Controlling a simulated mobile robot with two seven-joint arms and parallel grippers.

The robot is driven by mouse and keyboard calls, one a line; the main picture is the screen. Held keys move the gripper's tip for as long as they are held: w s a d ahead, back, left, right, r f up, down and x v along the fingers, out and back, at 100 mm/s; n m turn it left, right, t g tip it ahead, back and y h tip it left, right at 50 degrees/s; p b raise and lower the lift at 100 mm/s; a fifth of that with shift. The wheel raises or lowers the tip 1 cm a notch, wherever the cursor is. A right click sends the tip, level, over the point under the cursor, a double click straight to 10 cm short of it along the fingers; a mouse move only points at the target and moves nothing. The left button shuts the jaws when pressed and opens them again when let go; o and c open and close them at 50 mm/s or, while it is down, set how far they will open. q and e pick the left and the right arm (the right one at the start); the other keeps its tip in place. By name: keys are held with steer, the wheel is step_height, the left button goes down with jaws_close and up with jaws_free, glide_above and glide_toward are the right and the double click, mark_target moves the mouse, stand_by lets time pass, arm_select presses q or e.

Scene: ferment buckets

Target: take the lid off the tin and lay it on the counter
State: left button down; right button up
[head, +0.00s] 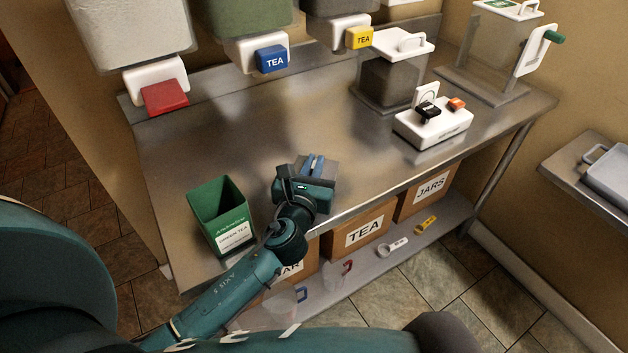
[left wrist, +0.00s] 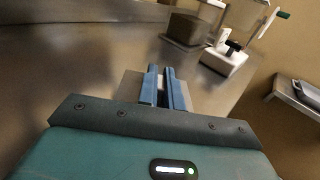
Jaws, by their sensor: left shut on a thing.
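The green tin (head: 222,217) stands upright at the counter's front left, with a white "green tea" label. Its top is open and its dark inside shows. My left gripper (head: 312,166) is to the right of the tin, over the counter (head: 230,130). Its blue fingers, also in the left wrist view (left wrist: 164,88), are shut on a flat greyish plate, which looks like the lid (head: 329,172). Part of the lid shows beside the fingers in the left wrist view (left wrist: 131,84). The gripper hides the rest. I cannot tell whether the lid touches the counter. My right gripper is not in view.
Dispensers with red (head: 165,97), blue (head: 271,59) and yellow (head: 359,38) levers hang along the back. A white device (head: 433,128) and a lidded dark container (head: 386,84) stand at the right. The middle of the counter is clear. Cardboard boxes (head: 362,231) sit below.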

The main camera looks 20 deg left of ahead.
arm_select(q)
step_height(320, 180, down, 3)
steer(key=shift+b, duration=0.55)
steer(key=shift+f, duration=0.3)
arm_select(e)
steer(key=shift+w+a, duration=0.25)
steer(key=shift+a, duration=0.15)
